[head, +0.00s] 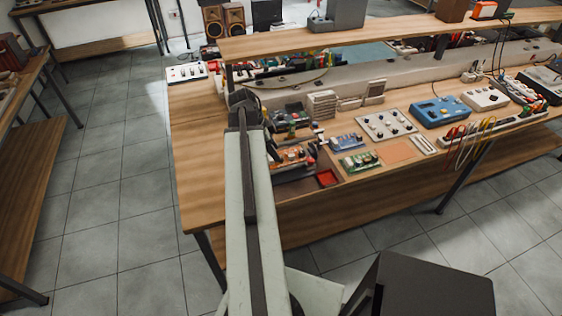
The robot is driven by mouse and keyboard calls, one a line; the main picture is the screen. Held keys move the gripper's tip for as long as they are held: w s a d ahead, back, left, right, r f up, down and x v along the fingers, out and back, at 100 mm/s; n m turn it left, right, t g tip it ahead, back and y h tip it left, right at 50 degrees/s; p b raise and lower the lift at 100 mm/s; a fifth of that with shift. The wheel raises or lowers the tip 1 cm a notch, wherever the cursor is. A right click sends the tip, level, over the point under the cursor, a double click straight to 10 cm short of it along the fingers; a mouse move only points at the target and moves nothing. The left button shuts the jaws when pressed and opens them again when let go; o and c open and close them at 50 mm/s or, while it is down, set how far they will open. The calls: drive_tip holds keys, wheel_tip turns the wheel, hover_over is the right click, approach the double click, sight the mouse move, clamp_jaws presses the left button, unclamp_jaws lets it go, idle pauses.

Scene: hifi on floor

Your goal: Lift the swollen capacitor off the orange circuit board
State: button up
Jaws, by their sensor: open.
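The orange circuit board (293,155) lies on the wooden workbench, just right of my arm. Small dark and coloured parts crowd it, and its left side is close to my arm in the picture. The swollen capacitor is too small to tell apart from the other parts on the board. My pale arm reaches up from the bottom to a dark joint (243,99) over the left part of the bench. I cannot make out my gripper's fingers; they do not show beyond that joint.
Right of the orange board stand green (360,162) and blue (347,142) boards, a knob panel (386,124) and a blue instrument (439,111). A raised shelf (370,32) spans the back.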

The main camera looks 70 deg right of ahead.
drive_tip(key=b+x, duration=0.2)
drive_tip(key=x, duration=0.2)
drive_tip(key=shift+w+f+b, duration=0.1)
drive_tip(key=shift+b, duration=0.2)
clamp_jaws()
drive_tip(key=shift+r, duration=0.3)
wheel_tip(320, 180, up, 15)
drive_tip(key=p, duration=1.5)
drive_tip(key=shift+f, duration=0.2)
